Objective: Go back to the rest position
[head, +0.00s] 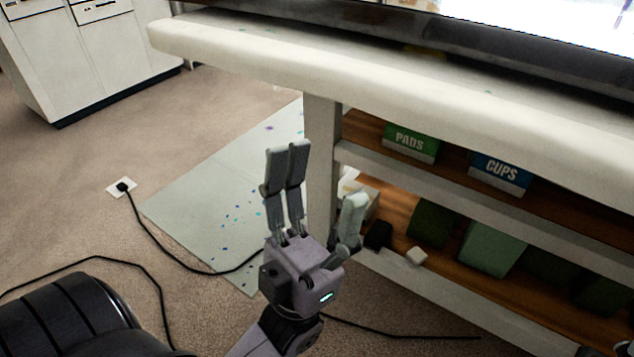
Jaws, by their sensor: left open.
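My left gripper (318,190) shows in the middle of the head view, its fingers pointing up. It is open, and nothing shows between its fingers. It is in front of the near left leg of a white workbench (390,75), below the bench's front edge in the picture. I cannot tell how far it is from the bench.
Shelves under the bench hold a green PADS box (410,142), a blue CUPS box (499,172) and green containers (490,250). A paint-spotted sheet (200,205) and a black cable (155,232) lie on the carpet. White cabinets (85,60) stand at the upper left.

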